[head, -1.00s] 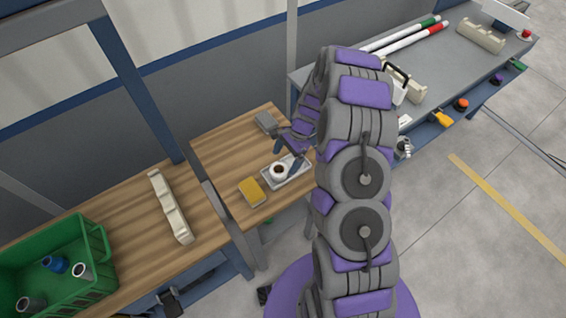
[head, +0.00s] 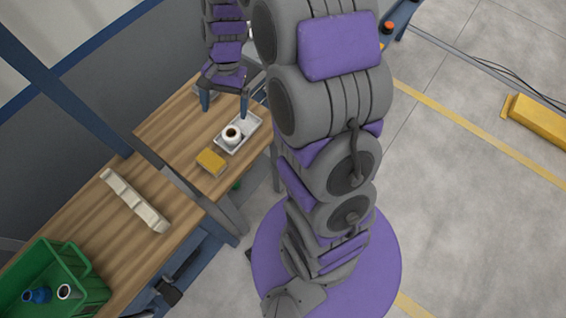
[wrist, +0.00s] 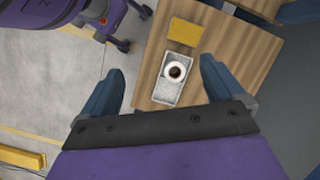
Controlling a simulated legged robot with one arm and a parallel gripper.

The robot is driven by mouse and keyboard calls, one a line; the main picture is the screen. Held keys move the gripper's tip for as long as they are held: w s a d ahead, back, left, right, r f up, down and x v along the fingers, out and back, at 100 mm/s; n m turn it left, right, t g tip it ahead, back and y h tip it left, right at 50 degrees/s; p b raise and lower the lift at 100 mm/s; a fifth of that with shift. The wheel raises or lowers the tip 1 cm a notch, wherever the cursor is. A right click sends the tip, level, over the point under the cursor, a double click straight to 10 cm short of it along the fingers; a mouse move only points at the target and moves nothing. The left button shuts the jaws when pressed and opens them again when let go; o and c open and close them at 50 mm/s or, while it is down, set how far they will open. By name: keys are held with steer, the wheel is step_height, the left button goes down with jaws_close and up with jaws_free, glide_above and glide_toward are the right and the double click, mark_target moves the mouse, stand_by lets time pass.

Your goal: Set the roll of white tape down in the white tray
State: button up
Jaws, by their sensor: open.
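The roll of white tape (head: 232,134) sits in the white tray (head: 246,124), toward the tray's end near the yellow sponge-like block. In the wrist view the tape roll (wrist: 176,71) lies flat with its dark hole facing up, inside the tray (wrist: 167,92). My gripper (head: 224,104) is open and empty above the wooden table, to the left of and above the tray in the head view. In the wrist view its two blue fingers (wrist: 165,80) are spread wide, with the tray visible beyond and between them, apart from the tape.
A yellow block (head: 211,162) lies beside the tray on the wooden table (head: 165,128). A cream holder (head: 135,201) and a green crate (head: 85,290) with pipe pieces stand on the bench to the left. Floor at right is mostly clear.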

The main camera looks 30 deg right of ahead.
steer(key=s+r+n+h, duration=0.1)
steer(key=s+r+n, duration=0.3)
steer(key=s, duration=0.9)
steer(key=s+r+n+h, duration=0.2)
steer(key=s+r+n, duration=0.2)
steer(key=s, duration=0.9)
steer(key=shift+s+r+n, duration=0.4)
steer(key=shift+r, duration=0.55)
